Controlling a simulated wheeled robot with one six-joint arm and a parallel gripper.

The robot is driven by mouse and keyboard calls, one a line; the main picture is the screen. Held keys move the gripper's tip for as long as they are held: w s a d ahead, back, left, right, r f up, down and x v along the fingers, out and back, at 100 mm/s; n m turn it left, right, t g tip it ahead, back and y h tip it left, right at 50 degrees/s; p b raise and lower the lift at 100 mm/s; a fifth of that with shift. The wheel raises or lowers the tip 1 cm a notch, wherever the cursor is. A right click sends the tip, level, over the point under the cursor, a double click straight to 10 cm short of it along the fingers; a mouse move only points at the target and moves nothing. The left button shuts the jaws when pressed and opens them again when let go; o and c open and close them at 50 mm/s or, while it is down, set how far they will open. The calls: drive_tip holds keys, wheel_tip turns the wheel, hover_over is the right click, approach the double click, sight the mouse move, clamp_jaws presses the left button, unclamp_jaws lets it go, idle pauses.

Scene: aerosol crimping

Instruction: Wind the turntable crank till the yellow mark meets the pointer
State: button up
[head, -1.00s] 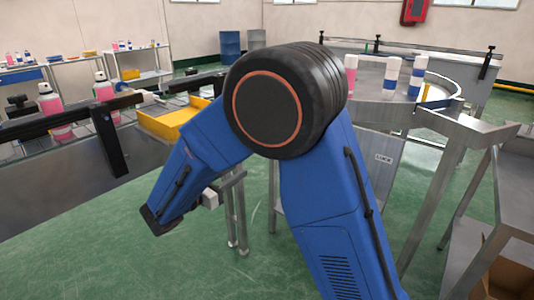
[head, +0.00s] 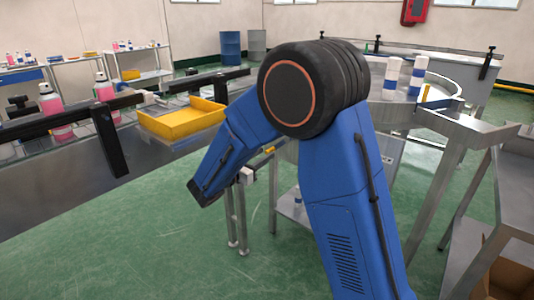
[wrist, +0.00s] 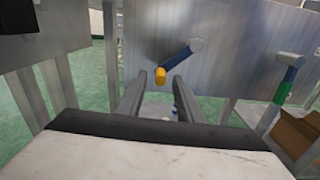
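In the wrist view my gripper (wrist: 160,82) is open, its two dark fingers apart. A crank handle with a yellow tip (wrist: 160,76), a blue grip (wrist: 176,60) and a grey end (wrist: 196,46) shows just ahead, in line with the gap. The fingers are not closed on it; I cannot tell the distance. A small yellow piece (head: 269,150) shows beside my arm in the head view. The round metal turntable (head: 440,99) stands at the right, partly behind my arm.
Blue-and-white cans (head: 391,76) stand on the turntable. In the wrist view a second handle, green and blue (wrist: 287,84), is at the right. A yellow tray (head: 180,122) and pink bottles (head: 51,101) are at the left bench. A cardboard box (head: 504,278) is at lower right.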

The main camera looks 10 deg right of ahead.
sight(280, 145)
drive_tip(key=shift+x, duration=1.45)
clamp_jaws()
